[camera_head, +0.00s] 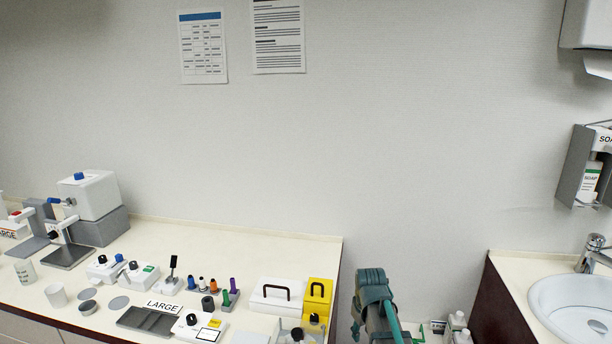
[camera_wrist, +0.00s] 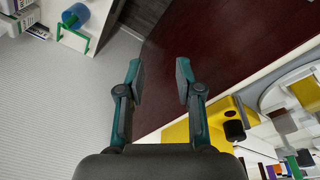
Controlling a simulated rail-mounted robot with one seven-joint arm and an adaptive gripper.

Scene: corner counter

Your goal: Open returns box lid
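No label reading "returns" is legible, so I cannot tell for sure which box is the returns box. A yellow box (camera_head: 324,284) with a black handle stands at the right end of the left counter. A white box (camera_head: 270,303) with a black bar handle stands beside it on the left; its top looks closed. In the wrist view the yellow box (camera_wrist: 180,131) is at the lower right, partly behind my right finger. My gripper (camera_wrist: 160,76) is open and empty, its fingers apart over the dark red counter side. In the head view my teal arm is right of the yellow box.
The left counter (camera_head: 225,240) holds small devices, vials, a LARGE sign (camera_head: 163,306) and a white machine (camera_head: 92,194). A sink (camera_head: 578,298) is on the right counter. Bottles (camera_head: 458,321) stand low in the gap between counters. The wall behind has two paper sheets.

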